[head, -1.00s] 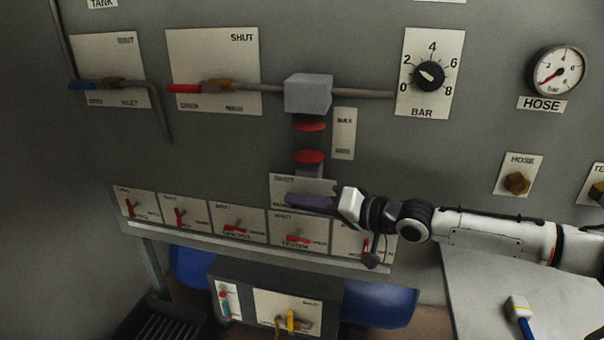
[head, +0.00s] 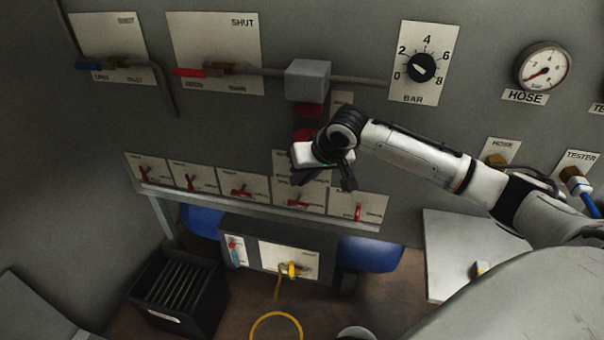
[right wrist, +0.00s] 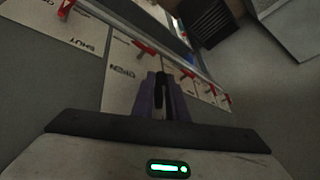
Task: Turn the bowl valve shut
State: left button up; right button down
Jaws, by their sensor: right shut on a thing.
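The bowl valve's plate (head: 282,160) is on the grey panel below the grey block and its red-banded bowl (head: 309,110). My right gripper (head: 302,181) is at this plate, with its arm coming in from the right, and covers most of the plate and handle. In the right wrist view, the purple fingers (right wrist: 165,98) are closed around a dark lever (right wrist: 160,96), which seems to be the bowl valve's handle. The plate with the word OPEN (right wrist: 122,68) shows beside it. The handle's exact angle is hard to tell. My left gripper is not in view.
A row of small red levers (head: 241,190) runs along the ledge just below. Two pipe valves with a blue handle (head: 88,65) and a red handle (head: 188,72) are at upper left. A dark crate (head: 180,291) and a yellow ring (head: 276,327) are below.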

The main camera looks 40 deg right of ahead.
jog(key=shift+g+h, duration=0.8)
jog(key=shift+g, duration=0.2)
jog(key=c, duration=2)
grip_release()
jog(key=v, duration=1)
jog(key=shift+a+r, duration=0.1)
jog(key=shift+r, duration=0.05)
